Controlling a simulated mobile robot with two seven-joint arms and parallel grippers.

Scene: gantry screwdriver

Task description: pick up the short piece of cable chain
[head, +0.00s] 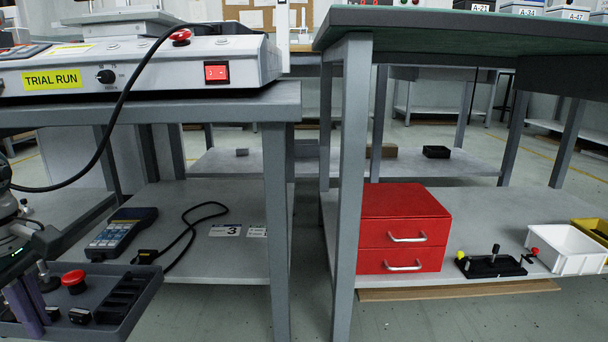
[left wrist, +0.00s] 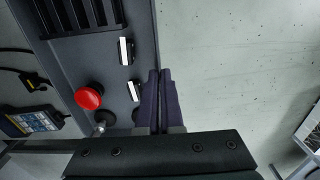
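I cannot pick out a short piece of cable chain for certain in either view. My left gripper (head: 28,303) is at the lower left of the head view, over the dark tray. In the left wrist view its two purple fingers (left wrist: 159,98) lie together, with nothing visible between them. They point along the tray's edge, with bare floor to the right. My right gripper is in neither view.
The dark tray (head: 128,318) has a red button (head: 73,281), black slots and small black parts. A handheld pendant (head: 122,232) with a cable lies on the left lower shelf. A red drawer box (head: 404,228) and white bin (head: 565,248) stand right. Floor between benches is clear.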

